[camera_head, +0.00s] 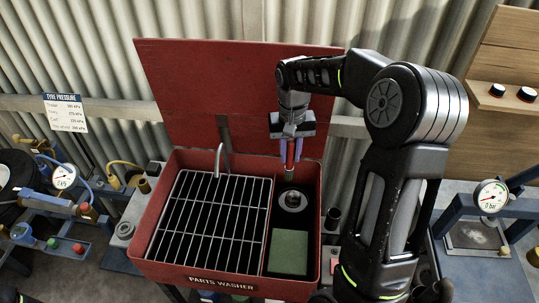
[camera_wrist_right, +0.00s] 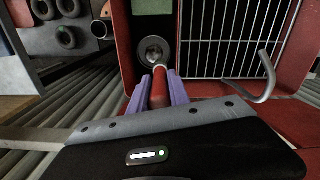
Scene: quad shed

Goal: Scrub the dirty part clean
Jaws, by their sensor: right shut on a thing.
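My right gripper (camera_head: 290,158) has purple fingers shut on a red-handled tool (camera_head: 290,154), held upright over the right compartment of the red parts washer (camera_head: 170,269). The tool also shows in the right wrist view (camera_wrist_right: 159,90), between the fingers (camera_wrist_right: 163,85). Its lower end is close above a round grey metal part (camera_head: 292,200) with a dark centre; I cannot tell whether they touch. The part also shows in the right wrist view (camera_wrist_right: 153,51). A green pad (camera_head: 288,250) lies in front of the part. My left gripper is not in view.
A wire rack (camera_head: 208,222) fills the washer's left side, with a curved metal spout (camera_head: 219,158) at its back. The raised red lid (camera_head: 195,95) stands behind. Benches with gauges (camera_head: 64,176) flank the washer; a wooden board (camera_head: 510,120) is at right.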

